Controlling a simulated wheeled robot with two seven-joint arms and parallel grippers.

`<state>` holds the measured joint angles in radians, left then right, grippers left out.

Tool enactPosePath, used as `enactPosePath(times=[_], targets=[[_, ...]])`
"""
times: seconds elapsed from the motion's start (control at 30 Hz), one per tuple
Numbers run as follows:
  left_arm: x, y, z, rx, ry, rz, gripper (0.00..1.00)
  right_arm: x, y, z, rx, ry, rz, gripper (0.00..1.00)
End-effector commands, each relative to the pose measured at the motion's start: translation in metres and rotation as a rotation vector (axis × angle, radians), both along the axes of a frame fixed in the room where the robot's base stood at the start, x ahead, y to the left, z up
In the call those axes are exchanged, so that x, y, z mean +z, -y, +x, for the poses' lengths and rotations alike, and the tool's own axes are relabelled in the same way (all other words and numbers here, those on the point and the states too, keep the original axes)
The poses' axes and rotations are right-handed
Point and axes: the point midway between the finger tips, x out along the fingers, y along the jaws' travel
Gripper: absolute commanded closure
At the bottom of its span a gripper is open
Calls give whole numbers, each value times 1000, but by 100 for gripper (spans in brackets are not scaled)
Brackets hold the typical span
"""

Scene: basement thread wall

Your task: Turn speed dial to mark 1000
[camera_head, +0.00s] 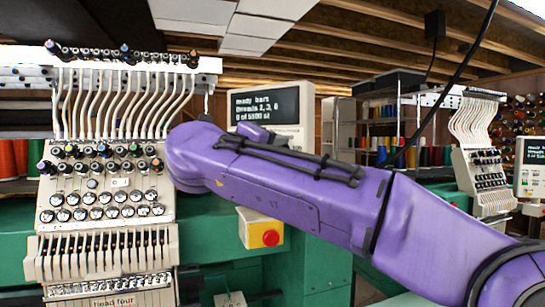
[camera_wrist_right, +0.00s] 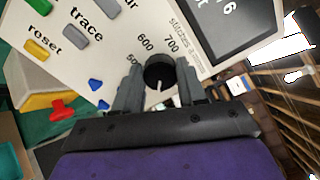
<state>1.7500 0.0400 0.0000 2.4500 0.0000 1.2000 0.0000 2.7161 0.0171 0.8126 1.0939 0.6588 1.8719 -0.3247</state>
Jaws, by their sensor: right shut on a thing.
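The speed dial (camera_wrist_right: 158,70) is a black round knob on the pale control panel (camera_wrist_right: 118,55), low in the wrist view's panel. My right gripper (camera_wrist_right: 160,88) is shut on the dial, with one finger on each side of it. A short white pointer line on the knob faces down in the picture, towards my gripper's palm. Marks 500, 600 and 700 show around the dial. Mark 1000 is not visible. In the head view my purple right arm (camera_head: 300,190) hides the dial and most of the panel. My left gripper is not in view.
A dark display (camera_head: 264,104) tops the panel. Green, yellow, grey and blue buttons sit beside the dial, including reset (camera_wrist_right: 38,50). A red stop button (camera_head: 271,238) is on a yellow box below. The embroidery head (camera_head: 105,180) stands close on the left.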

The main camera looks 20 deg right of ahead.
Motion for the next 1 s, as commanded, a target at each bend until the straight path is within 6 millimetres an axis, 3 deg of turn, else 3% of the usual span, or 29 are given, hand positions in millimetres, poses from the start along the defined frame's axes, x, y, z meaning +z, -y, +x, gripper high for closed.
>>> enactPosePath(times=[0.6,0.63,0.7,1.0], targets=[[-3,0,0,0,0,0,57,2,1,0,1,33,25,90],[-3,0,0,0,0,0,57,2,1,0,0,33,25,53],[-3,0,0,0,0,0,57,2,1,0,0,32,26,34],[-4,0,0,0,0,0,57,0,-1,-1,0,30,25,34]])
